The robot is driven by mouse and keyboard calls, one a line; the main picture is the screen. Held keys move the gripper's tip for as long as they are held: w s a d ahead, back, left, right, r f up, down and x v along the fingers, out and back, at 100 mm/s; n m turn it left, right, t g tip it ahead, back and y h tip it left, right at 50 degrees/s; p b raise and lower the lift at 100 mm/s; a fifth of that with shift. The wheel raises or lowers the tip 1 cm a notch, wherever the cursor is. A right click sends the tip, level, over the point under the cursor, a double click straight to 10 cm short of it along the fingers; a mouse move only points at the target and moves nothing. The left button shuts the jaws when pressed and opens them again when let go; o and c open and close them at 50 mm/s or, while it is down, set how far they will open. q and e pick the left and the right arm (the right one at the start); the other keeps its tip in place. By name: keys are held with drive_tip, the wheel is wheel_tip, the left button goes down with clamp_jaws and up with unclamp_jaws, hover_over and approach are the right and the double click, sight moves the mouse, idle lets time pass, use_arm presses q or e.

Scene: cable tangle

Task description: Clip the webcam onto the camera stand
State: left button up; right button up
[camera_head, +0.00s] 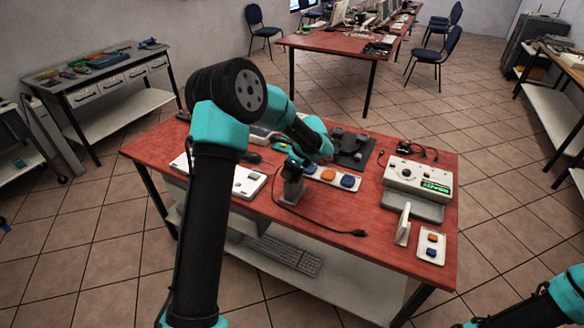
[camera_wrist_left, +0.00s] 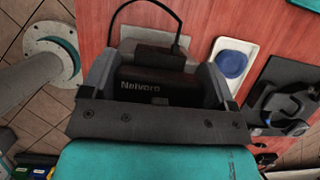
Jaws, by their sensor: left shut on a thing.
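A dark block with the lettering "Nelvoro" (camera_wrist_left: 150,87), which looks like the webcam, sits between the fingers of my left gripper in the left wrist view. A thin black cable (camera_wrist_left: 150,8) loops from its far side. My left gripper (camera_head: 291,190) is shut on it above the red table in the head view, and the arm hides part of the area. A cable (camera_head: 325,228) trails across the table front to a black plug (camera_head: 358,233). I cannot tell for sure which thing is the camera stand; a white upright piece (camera_head: 403,224) stands front right. My right gripper is out of view.
A dark plate with black parts (camera_head: 352,150) lies behind the gripper. A tray with blue and orange pieces (camera_head: 330,176), a grey-white device (camera_head: 418,178) and a small button tray (camera_head: 431,247) are also on the red table (camera_head: 370,215). Its front middle is mostly clear.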

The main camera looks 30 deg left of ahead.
use_arm(q)
drive_tip(key=shift+f, duration=0.3)
idle(0.5)
drive_tip(key=o, duration=0.9)
drive_tip(key=shift+r, duration=0.1)
drive_tip(key=v, duration=1.7)
drive_tip(key=shift+s+r, duration=0.1)
drive_tip(key=shift+r, duration=0.05)
